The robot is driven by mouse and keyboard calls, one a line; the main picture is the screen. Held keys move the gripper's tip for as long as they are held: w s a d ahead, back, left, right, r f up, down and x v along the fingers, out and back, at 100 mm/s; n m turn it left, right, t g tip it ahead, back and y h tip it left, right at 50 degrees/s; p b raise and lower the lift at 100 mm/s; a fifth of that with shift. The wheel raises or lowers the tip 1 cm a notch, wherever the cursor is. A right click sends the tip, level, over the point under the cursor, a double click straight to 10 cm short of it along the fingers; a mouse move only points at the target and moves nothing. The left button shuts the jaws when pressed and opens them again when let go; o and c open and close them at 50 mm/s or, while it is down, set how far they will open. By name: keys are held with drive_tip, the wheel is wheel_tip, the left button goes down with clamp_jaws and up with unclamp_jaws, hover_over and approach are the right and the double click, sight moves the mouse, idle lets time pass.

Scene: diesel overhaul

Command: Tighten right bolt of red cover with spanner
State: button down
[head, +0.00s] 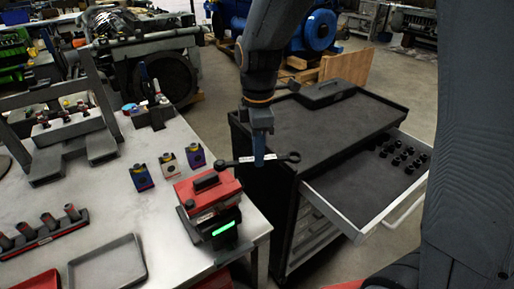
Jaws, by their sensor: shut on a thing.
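The red cover (224,194) sits on a dark unit with a lit green strip (224,229), near the right front corner of the pale workbench. It has a black raised part on top. A small dark round part shows at its left end; a right bolt cannot be made out. My gripper (262,160) points down just right of and above the cover. It is shut on the dark spanner (281,157), around the middle of its shaft. The spanner lies about level, one end toward the cover and the ring end to the right. I cannot tell whether its left end touches anything.
A black tool cabinet (345,118) stands right of the bench, its top drawer (345,205) open with several dark sockets inside. Small coloured blocks (168,163) stand behind the cover.

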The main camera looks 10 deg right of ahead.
drive_tip(key=shift+s, duration=0.15)
drive_tip(key=shift+s+a+m, duration=0.15)
drive_tip(key=shift+s+m, duration=0.85)
drive_tip(key=shift+m, duration=0.4)
drive_tip(key=s+m, duration=0.2)
drive_tip(key=shift+a+m, duration=0.3)
drive_tip(key=shift+a, duration=0.05)
drive_tip(key=shift+w+d+r+n, duration=0.2)
drive_tip(key=shift+w+r+n, duration=0.3)
drive_tip(key=shift+n, duration=0.15)
drive_tip(key=shift+w+d+r+n, duration=0.15)
drive_tip(key=shift+w+r+n, duration=0.2)
drive_tip(key=shift+w+n, duration=0.25)
